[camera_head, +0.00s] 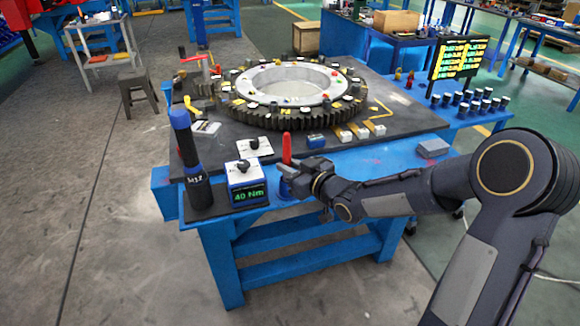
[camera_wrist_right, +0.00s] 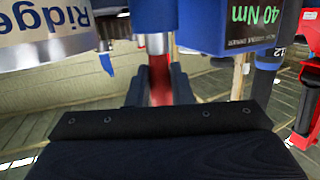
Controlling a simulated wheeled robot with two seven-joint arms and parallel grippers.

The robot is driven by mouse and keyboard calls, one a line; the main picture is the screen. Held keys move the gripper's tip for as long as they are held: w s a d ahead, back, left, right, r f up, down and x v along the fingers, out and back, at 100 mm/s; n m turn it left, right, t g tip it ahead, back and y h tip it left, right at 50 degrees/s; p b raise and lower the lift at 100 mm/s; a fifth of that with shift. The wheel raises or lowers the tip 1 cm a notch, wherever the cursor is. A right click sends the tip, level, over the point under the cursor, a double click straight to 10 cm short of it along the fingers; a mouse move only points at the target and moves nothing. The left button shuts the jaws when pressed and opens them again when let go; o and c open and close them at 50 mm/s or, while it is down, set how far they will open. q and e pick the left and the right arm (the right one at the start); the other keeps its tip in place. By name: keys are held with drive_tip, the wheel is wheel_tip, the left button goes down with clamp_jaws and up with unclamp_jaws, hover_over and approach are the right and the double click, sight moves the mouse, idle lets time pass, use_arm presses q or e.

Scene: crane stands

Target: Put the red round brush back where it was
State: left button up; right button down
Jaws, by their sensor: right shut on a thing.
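The red round brush (camera_head: 287,148) stands upright at the front edge of the blue work table (camera_head: 375,159). My right gripper (camera_head: 289,172) is shut on it, reaching in from the right. In the right wrist view the red brush (camera_wrist_right: 158,82) shows between my two dark fingers (camera_wrist_right: 159,88). My left gripper is not in view.
A blue box reading 40 Nm (camera_head: 247,190) and a dark bottle-like tool (camera_head: 192,165) stand left of my gripper. A large gear ring (camera_head: 287,95) lies behind. A grey-blue box (camera_head: 433,148) sits at the right. Several dark cups stand further right.

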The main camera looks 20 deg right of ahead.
drive_tip(key=shift+f+b, duration=0.4)
drive_tip(key=shift+f, duration=0.05)
drive_tip(key=c, duration=1.2)
unclamp_jaws()
drive_tip(key=shift+s, duration=0.1)
drive_tip(key=s+d+r+m+g+h+p, duration=0.25)
drive_tip(key=s+d, duration=0.25)
drive_tip(key=s, duration=0.4)
drive_tip(key=s+d+r+m+g+h+p, duration=0.1)
drive_tip(key=s+d+r+m+g+h, duration=0.2)
drive_tip(key=s, duration=0.7)
drive_tip(key=s+a+g+y+p, duration=0.1)
drive_tip(key=s+a, duration=0.1)
drive_tip(key=s, duration=0.5)
drive_tip(key=s+a+f+g+y, duration=0.1)
drive_tip(key=s+a+g, duration=0.1)
drive_tip(key=s, duration=0.6)
drive_tip(key=shift+s+a+f+m+y+p, duration=0.3)
drive_tip(key=shift+a+m+y+p, duration=0.1)
drive_tip(key=shift+a+m, duration=0.1)
